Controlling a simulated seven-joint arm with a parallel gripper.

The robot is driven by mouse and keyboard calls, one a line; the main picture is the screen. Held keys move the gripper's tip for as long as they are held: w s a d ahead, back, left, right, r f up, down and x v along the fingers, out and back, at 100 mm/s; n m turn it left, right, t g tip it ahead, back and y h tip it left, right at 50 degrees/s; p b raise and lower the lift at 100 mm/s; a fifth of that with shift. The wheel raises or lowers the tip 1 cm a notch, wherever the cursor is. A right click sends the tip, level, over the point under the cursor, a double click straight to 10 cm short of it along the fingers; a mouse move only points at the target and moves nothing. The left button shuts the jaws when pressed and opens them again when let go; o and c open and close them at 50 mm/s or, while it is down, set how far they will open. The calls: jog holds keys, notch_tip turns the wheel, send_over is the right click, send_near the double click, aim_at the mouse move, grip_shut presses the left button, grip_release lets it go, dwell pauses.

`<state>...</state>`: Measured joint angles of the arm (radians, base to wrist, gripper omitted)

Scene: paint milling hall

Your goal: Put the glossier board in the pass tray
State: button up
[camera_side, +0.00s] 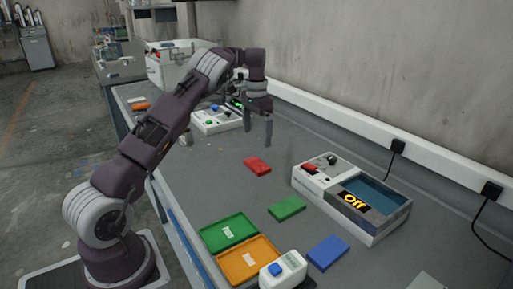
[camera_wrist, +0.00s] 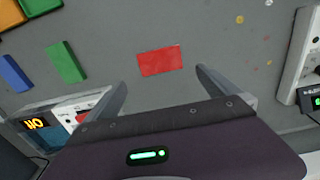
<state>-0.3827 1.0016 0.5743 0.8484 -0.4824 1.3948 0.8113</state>
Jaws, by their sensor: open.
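Three flat boards lie apart on the grey bench: a red board (camera_side: 257,166), a green board (camera_side: 287,208) and a blue board (camera_side: 328,251). The wrist view shows the red (camera_wrist: 160,60), green (camera_wrist: 67,61) and blue (camera_wrist: 14,73) boards too. I cannot tell which is glossier. The green tray (camera_side: 212,240), whose small label seems to read Pass, looks empty. The orange tray (camera_side: 232,270) beside it looks empty too, its label hard to read. My gripper (camera_side: 258,135) is open and empty, above the bench behind the red board; its fingers (camera_wrist: 162,82) show in the wrist view.
A white device (camera_side: 312,183) with a blue recess and a display reading Off stands right of the boards. A small white box with a blue button (camera_side: 283,270) stands by the orange tray. Another white device (camera_side: 212,123) stands behind my gripper. Bench around the red board is clear.

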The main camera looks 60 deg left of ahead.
jog(key=s+d+r+n+t, duration=0.1)
jog(key=s+d+r, duration=0.3)
jog(key=d+r, duration=0.35)
jog(key=s+d+r+n+t, duration=0.15)
jog(key=s+d+r, duration=0.25)
jog(key=d+r, duration=0.4)
jog(key=s+d+r+m+t, duration=0.1)
jog(key=s+d, duration=0.5)
jog(key=s, duration=0.2)
jog(key=s+d+r+m+t, duration=0.1)
jog(key=s+d, duration=0.5)
jog(key=s, duration=0.3)
jog(key=shift+d+r+h, duration=0.3)
jog(key=shift+d+r, duration=0.05)
jog(key=shift+m+t, duration=0.25)
jog(key=shift+t, duration=0.3)
jog(key=s+f, duration=0.1)
jog(key=s, duration=0.1)
jog(key=s+d+f, duration=0.1)
jog(key=s+f, duration=0.1)
jog(key=s, duration=0.1)
jog(key=s+d+f, duration=0.1)
jog(key=s, duration=0.2)
jog(key=shift+d+f, duration=0.2)
jog(key=shift+f, duration=0.15)
jog(key=c, duration=0.3)
jog(key=shift+s+f, duration=0.15)
jog(key=shift+s, duration=0.05)
jog(key=shift+c, duration=1.3)
